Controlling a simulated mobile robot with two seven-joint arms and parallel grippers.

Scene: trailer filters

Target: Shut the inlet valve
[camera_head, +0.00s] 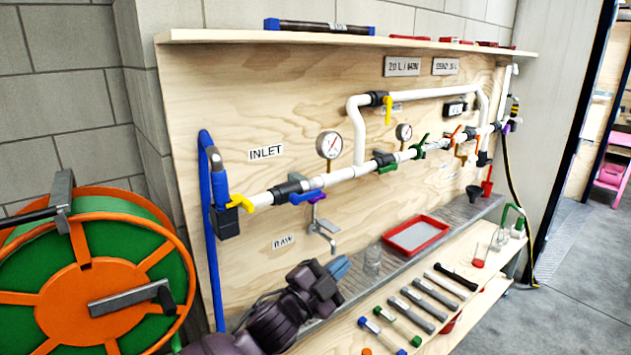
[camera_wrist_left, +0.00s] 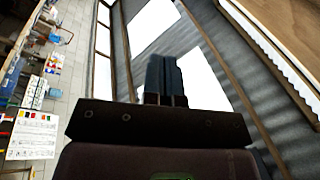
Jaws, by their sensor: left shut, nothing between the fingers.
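The INLET label (camera_head: 266,152) is on the plywood board above the left end of the white pipe. Below it, a black valve body (camera_head: 290,186) sits on the pipe with a blue lever (camera_head: 305,197), which lies roughly along the pipe. A yellow lever (camera_head: 240,203) is further left, by the blue hose's black fitting. My left gripper (camera_head: 339,267) is below and to the right of the blue lever, apart from it, in front of the board's lower part. Its fingers are together and empty; they also show in the left wrist view (camera_wrist_left: 164,78). My right gripper is not in view.
A grey tap (camera_head: 320,232) hangs under the pipe, above my left gripper. A glass jar (camera_head: 373,262) and a red tray (camera_head: 416,235) stand on the shelf to the right. A green and orange hose reel (camera_head: 85,280) fills the left. More coloured levers (camera_head: 419,147) line the pipe rightward.

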